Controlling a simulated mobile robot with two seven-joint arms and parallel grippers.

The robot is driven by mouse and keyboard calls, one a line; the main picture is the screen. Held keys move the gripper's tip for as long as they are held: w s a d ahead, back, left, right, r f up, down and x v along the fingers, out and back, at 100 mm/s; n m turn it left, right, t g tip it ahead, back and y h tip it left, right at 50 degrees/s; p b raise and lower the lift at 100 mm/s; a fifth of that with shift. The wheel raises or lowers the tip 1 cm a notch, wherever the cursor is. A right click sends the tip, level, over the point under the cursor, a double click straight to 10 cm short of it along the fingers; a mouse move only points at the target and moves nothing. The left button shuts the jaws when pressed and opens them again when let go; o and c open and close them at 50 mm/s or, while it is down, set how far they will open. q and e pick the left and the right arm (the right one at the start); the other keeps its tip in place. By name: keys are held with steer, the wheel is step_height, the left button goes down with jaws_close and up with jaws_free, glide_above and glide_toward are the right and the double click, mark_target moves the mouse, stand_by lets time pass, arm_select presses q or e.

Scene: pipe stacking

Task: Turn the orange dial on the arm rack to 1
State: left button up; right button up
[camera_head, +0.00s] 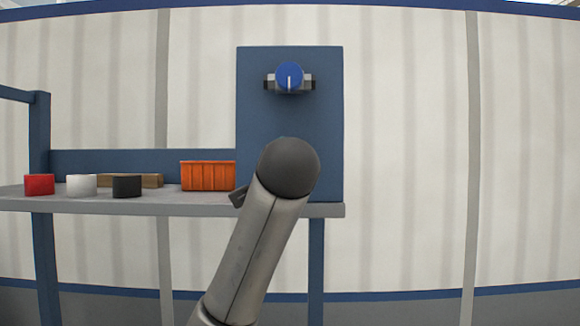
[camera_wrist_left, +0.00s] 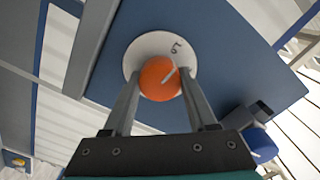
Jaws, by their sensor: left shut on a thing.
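In the left wrist view, the orange dial (camera_wrist_left: 158,82) sits on a round white plate (camera_wrist_left: 146,45) on the blue panel of the arm rack (camera_wrist_left: 225,50). One dark numeral, which looks like a 5, shows on the plate above the dial; no other number is visible. My left gripper (camera_wrist_left: 159,76) has a finger on each side of the orange dial and is shut on it. In the head view, my arm hides the dial and the gripper. My right gripper is not in view.
A blue dial (camera_head: 289,76) is mounted high on the panel (camera_head: 260,120). On the grey shelf (camera_head: 200,204) to the left are an orange bin (camera_head: 207,176), red (camera_head: 39,184), white (camera_head: 81,185) and black (camera_head: 127,186) pieces, and a brown block (camera_head: 150,180). Right of the panel is clear.

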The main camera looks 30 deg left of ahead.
arm_select(q)
steer(key=shift+n, duration=0.6)
steer(key=o, duration=1.4)
steer(key=shift+c, duration=0.2)
steer(key=shift+s, duration=0.1)
steer(key=b+v, duration=0.2)
steer(key=v, duration=1.3)
